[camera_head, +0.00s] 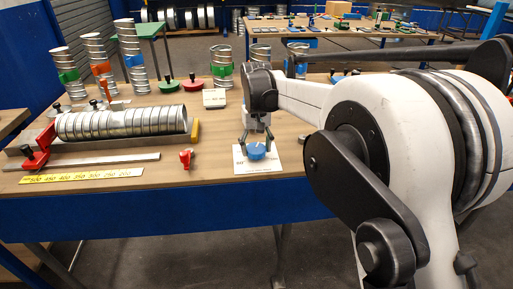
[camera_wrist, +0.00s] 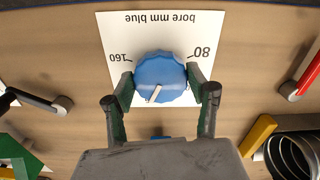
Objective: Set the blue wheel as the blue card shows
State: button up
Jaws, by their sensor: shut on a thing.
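The blue wheel (camera_wrist: 160,76) sits on a white card (camera_wrist: 113,32) printed "bore mm blue". The print appears upside down in the wrist view, with "160" left of the wheel and "80" right of it. A white mark on the wheel points toward the bottom of the wrist view, slightly left. My gripper (camera_wrist: 168,92) is shut on the wheel, one finger on each side. In the head view, my gripper (camera_head: 257,140) comes down from above onto the wheel (camera_head: 257,152) at the table's front. I cannot tell which card is the blue card.
A ribbed metal duct (camera_head: 120,123) lies in a fixture at left, with a yellow scale (camera_head: 82,176) in front. A red clamp (camera_head: 186,158) stands left of the wheel's card. Banded duct pieces (camera_head: 221,68) and another white card (camera_head: 214,98) stand farther back.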

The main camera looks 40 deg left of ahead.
jog(key=m, duration=0.4)
jog(key=shift+m, duration=0.4)
jog(key=m, duration=0.3)
jog(key=shift+s+a+m, duration=0.1)
jog(key=shift+m, duration=0.2)
jog(key=m, duration=0.4)
jog(key=shift+a+m+b, duration=0.1)
jog(key=shift+m+b, duration=0.2)
jog(key=shift+m, duration=1.7)
jog(key=o, duration=1.2)
jog(key=shift+c, duration=0.2)
jog(key=shift+r, duration=0.1)
